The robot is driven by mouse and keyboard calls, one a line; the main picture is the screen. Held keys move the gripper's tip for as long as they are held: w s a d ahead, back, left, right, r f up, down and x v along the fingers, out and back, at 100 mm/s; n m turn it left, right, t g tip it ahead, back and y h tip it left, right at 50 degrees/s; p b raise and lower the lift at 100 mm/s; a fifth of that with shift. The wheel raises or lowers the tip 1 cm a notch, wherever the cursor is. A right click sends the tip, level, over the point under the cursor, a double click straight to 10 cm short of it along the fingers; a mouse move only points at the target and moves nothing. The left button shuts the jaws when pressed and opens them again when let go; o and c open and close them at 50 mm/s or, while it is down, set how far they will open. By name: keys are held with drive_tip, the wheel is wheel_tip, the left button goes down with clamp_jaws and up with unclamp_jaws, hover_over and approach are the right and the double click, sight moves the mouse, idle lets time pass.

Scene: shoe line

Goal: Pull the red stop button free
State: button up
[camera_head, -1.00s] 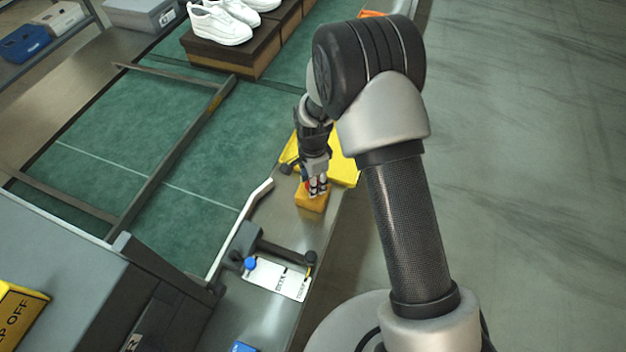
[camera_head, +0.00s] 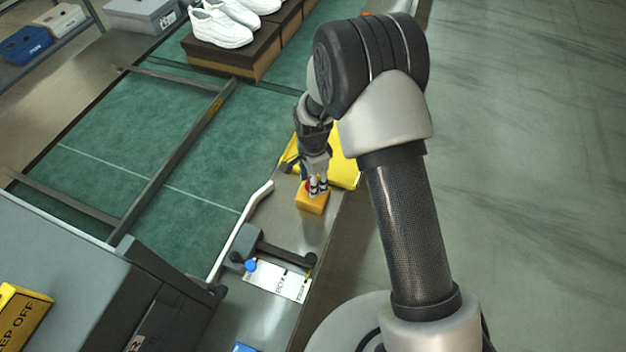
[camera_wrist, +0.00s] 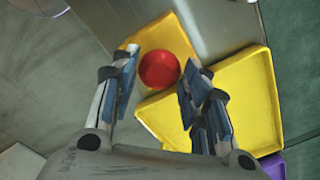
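The red stop button (camera_wrist: 159,69) is a round mushroom head on a yellow-orange box (camera_head: 311,202) at the right edge of the line. In the wrist view it sits between the two fingertips of my gripper (camera_wrist: 160,62). The fingers stand apart on either side of it, with a narrow gap visible on the right; contact on the left is not clear. In the head view my gripper (camera_head: 318,186) points down over the box, and only a bit of red shows beside the fingers.
A yellow tray (camera_head: 345,172) lies just behind the box. A white lever or rail (camera_head: 240,230), a dark bracket with a blue knob (camera_head: 250,265) and a white label (camera_head: 277,281) are nearer. Open floor lies right.

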drive_tip(key=o, duration=0.3)
wheel_tip(320, 180, up, 12)
idle(0.7)
idle(0.4)
